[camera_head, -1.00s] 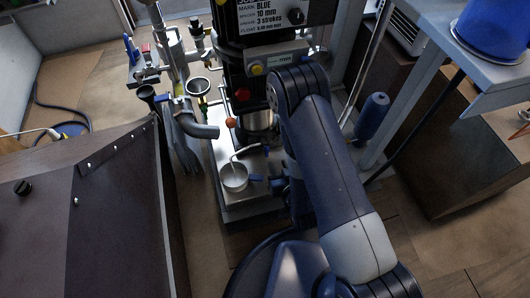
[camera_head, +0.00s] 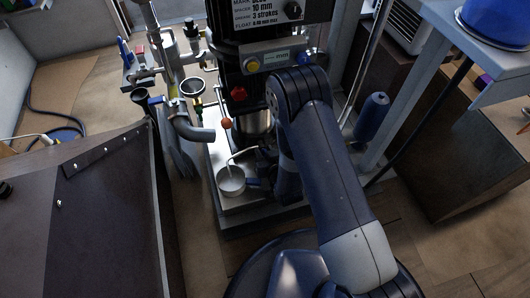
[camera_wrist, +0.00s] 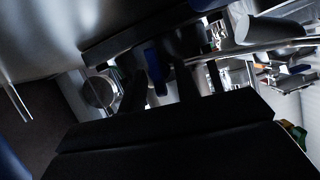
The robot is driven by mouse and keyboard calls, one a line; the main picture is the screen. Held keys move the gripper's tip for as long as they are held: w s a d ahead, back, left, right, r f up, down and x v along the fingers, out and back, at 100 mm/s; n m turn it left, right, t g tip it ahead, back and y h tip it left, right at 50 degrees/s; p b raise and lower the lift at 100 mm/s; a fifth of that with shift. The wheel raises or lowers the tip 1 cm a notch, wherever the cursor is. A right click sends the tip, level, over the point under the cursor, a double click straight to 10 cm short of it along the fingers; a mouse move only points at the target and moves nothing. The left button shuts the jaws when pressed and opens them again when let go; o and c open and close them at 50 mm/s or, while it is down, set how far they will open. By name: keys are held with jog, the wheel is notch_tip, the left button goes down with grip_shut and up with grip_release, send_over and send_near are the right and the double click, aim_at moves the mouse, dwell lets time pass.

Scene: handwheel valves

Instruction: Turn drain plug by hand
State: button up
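I cannot pick out the drain plug with certainty. A blue handle (camera_head: 253,183) sits low on the machine's base, beside a pale round cup (camera_head: 231,181). My gripper is low beside the machine in the head view, mostly hidden by my own arm. In the wrist view my gripper (camera_wrist: 158,72) shows as two dark fingers standing apart, with light between them. A small blue part (camera_wrist: 152,57) shows beyond the gap near the fingertips. I cannot tell whether the fingers touch it.
The dark machine column (camera_head: 262,75) stands behind the base, with a red knob (camera_head: 238,94) and an orange ball (camera_head: 226,123). Grey pipes (camera_head: 190,130) and a funnel (camera_head: 193,88) are to its left. A dark cabinet (camera_head: 110,200) fills the left; a metal frame (camera_head: 375,145) stands right.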

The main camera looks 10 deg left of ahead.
jog(key=shift+c, duration=0.4)
grip_shut()
jog(key=shift+s+a+n+h, duration=0.1)
jog(key=shift+n+h, duration=0.2)
jog(key=shift+n, duration=0.2)
jog(key=shift+o, duration=0.4)
grip_release()
